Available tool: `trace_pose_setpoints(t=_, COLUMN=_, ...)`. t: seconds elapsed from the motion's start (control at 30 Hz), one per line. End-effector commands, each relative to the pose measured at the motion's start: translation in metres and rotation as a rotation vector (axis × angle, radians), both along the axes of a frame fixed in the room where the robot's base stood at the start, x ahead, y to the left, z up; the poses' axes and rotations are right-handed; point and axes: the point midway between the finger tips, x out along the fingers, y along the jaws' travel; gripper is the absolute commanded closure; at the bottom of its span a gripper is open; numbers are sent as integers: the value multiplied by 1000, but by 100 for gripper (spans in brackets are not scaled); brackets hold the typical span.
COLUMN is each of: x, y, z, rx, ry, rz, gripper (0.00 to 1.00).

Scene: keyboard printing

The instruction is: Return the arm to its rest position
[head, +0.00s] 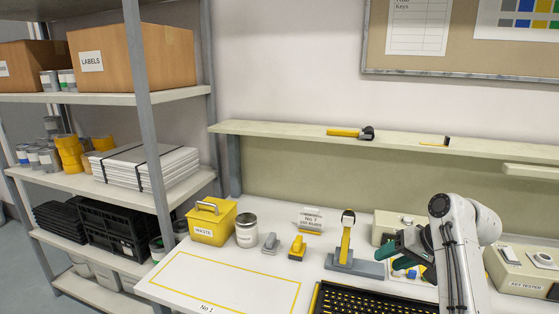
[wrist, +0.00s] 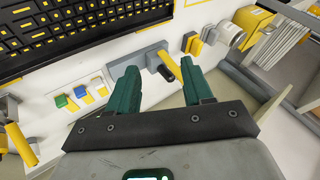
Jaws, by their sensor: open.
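My arm (head: 468,245) is white and stands at the right of the bench in the head view, bent at its top joint. My gripper (head: 400,246) has green fingers and points left above the bench, close to the right of a yellow-handled tool on a grey stand (head: 343,252). In the wrist view my gripper (wrist: 162,92) shows two green fingers spread apart with nothing between them. The stand with the yellow handle (wrist: 150,64) lies beyond the fingertips. The gripper partly hides the colored keycaps behind it in the head view.
A black keyboard (head: 365,302) lies at the front. A yellow waste box (head: 211,222), a can (head: 246,231) and small grey and yellow blocks (head: 297,247) stand left. A key tester (head: 524,272) stands right. A wall shelf (head: 290,132) runs behind. The yellow-outlined area (head: 225,284) is clear.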

Motion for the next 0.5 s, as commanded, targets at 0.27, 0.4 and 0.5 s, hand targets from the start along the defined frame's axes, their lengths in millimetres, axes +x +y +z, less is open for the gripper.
trace_pose_setpoints(t=0.27, x=-50, y=5, z=-67, rx=-101, ry=12, rz=-7, gripper=50)
trace_pose_setpoints(t=0.4, x=-98, y=9, z=-109, rx=-183, ry=16, rz=-6, gripper=50)
trace_pose_setpoints(t=0.5, x=-136, y=11, z=-132, rx=-243, ry=17, rz=-3, gripper=50)
